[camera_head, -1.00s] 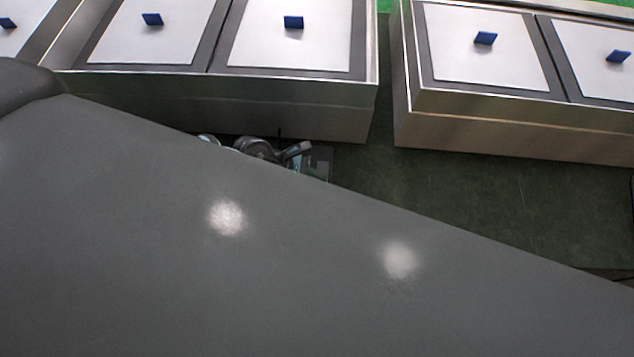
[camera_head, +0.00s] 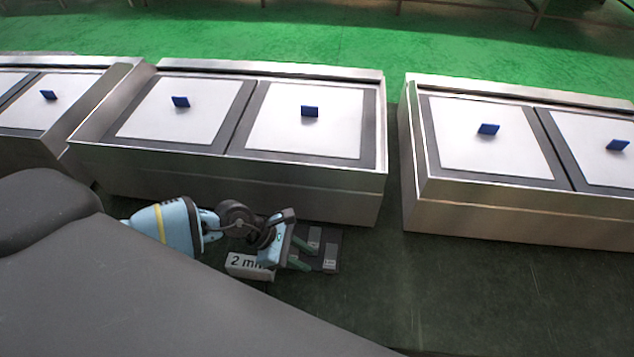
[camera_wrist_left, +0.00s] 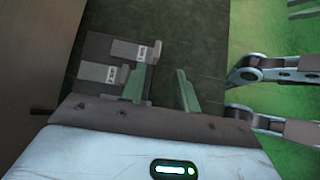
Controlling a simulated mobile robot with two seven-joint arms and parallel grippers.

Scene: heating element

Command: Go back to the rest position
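My left gripper (camera_head: 306,258) is in the lower middle of the head view, at the end of a pale blue arm. It is low beside the front wall of the middle metal unit. In the left wrist view its two green fingers (camera_wrist_left: 161,88) stand apart with nothing between them. Beside them are small grey labelled blocks (camera_wrist_left: 128,50) on a dark holder, which also show in the head view (camera_head: 330,258). Whether the near finger touches a block cannot be told.
A white box marked "2 mm" (camera_head: 246,270) lies under the left wrist. Metal units with white plates and blue handles stand behind: the middle unit (camera_head: 340,197) and the right unit (camera_head: 520,212). Dark floor (camera_head: 480,300) is clear at lower right; a large grey surface fills the lower left.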

